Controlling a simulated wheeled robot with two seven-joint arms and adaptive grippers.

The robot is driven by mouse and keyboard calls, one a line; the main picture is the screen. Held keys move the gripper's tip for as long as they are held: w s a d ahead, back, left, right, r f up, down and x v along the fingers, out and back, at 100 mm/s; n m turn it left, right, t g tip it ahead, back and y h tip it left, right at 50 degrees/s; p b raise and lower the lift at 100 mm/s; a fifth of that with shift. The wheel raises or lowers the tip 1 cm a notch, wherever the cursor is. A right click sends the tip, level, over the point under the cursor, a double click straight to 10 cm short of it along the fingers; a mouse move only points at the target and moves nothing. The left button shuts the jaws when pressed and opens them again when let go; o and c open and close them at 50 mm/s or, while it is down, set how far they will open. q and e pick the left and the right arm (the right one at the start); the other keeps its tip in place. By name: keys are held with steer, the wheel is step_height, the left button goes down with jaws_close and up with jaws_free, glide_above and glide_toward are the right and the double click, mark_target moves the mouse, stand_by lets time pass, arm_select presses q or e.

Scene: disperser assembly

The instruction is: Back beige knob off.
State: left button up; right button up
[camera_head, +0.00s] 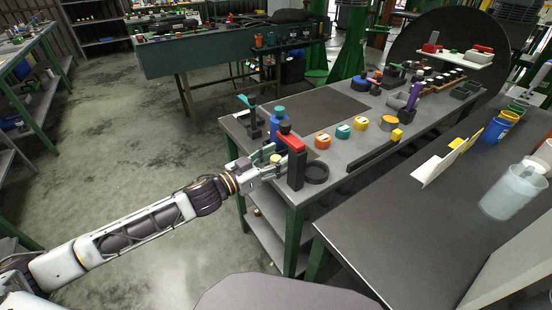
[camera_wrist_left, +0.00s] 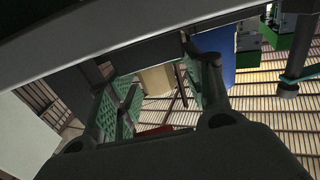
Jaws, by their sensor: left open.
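My left gripper (camera_head: 272,158) is at the near left end of the grey workbench, beside a dark upright stand with a red top (camera_head: 292,150). A small beige knob (camera_head: 275,159) shows among its fingers, partly hidden by them. In the left wrist view the fingers (camera_wrist_left: 160,95) with green pads are apart, and the beige knob (camera_wrist_left: 155,80) shows between them. I cannot tell whether either pad touches it. My right gripper is not in view.
A dark ring (camera_head: 316,172) lies right of the stand, and a blue bottle (camera_head: 278,122) stands behind it. Orange (camera_head: 323,141), teal (camera_head: 343,131) and yellow (camera_head: 361,124) round pieces stand in a row. A dark bar (camera_head: 374,155) lies along the bench front. Floor left of the bench is clear.

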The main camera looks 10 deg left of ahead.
arm_select(q)
steer(key=shift+w, duration=0.1)
stand_by(0.3)
steer(key=c, duration=1)
steer(key=shift+c, duration=0.2)
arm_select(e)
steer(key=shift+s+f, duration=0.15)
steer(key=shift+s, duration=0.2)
